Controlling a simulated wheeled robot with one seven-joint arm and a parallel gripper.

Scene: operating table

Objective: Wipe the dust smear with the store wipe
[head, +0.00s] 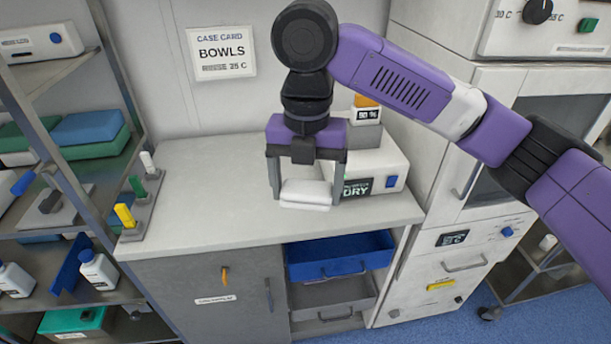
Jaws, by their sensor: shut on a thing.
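My gripper (306,190) points down over the white counter (210,200), towards its right half. Its two fingers stand on either side of a folded white cloth, the wipe (306,193), and are shut on it. The wipe is at or just above the counter top; I cannot tell whether it touches. I cannot make out a dust smear on the counter in this view.
A white box with a "DRY" label (385,170) stands right behind my gripper. A small rack with yellow, green and white pieces (142,208) stands at the counter's left edge. A blue drawer (340,258) is open below. The counter's middle left is clear.

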